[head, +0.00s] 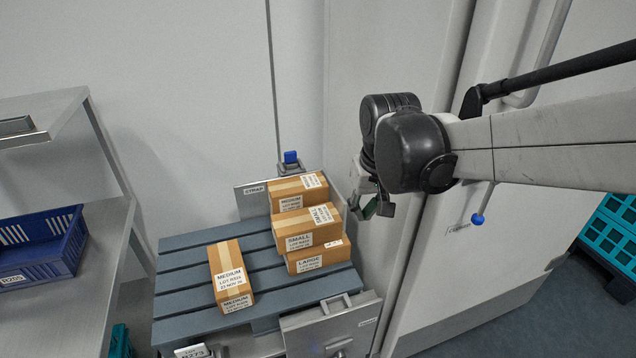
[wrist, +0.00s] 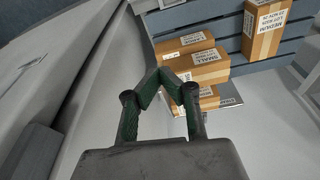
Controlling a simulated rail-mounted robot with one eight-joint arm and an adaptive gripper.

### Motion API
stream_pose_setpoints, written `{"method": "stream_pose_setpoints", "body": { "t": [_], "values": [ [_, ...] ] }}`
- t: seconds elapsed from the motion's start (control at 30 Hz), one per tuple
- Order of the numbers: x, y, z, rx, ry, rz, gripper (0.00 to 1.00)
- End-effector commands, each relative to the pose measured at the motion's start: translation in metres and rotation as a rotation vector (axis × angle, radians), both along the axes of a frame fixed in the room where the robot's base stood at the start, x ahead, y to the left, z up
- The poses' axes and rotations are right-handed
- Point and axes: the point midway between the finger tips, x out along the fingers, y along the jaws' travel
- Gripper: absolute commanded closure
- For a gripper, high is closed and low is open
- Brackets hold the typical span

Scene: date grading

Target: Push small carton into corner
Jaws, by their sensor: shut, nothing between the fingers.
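The small carton (head: 300,236) is brown with a tape strip and a label reading SMALL. In the head view it lies on top of the large carton (head: 318,259), in front of a medium carton (head: 290,200) at the pallet's back right. My gripper (head: 376,209) is to the right of the small carton, beside the wall. In the wrist view my gripper (wrist: 171,80) has its fingertips together and empty. The small carton (wrist: 198,68) is just beyond the fingertips there; I cannot tell whether they touch it.
A separate medium carton (head: 229,270) lies on the left half of the slatted grey-blue pallet (head: 190,262). Low metal panels (head: 330,327) stand at the pallet's front and back right. A shelf with a blue crate (head: 40,245) is at left. Bare slats show left of the stack.

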Motion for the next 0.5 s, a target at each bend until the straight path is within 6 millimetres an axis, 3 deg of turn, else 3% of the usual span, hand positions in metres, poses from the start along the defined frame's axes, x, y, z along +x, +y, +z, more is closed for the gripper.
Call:
{"method": "stream_pose_setpoints", "body": {
  "t": [0.2,0.5],
  "values": [
    [0.033,0.040,-0.033,-0.023,0.086,0.054,1.00],
    [0.060,0.087,-0.084,-0.057,0.185,0.114,1.00]
  ]
}}
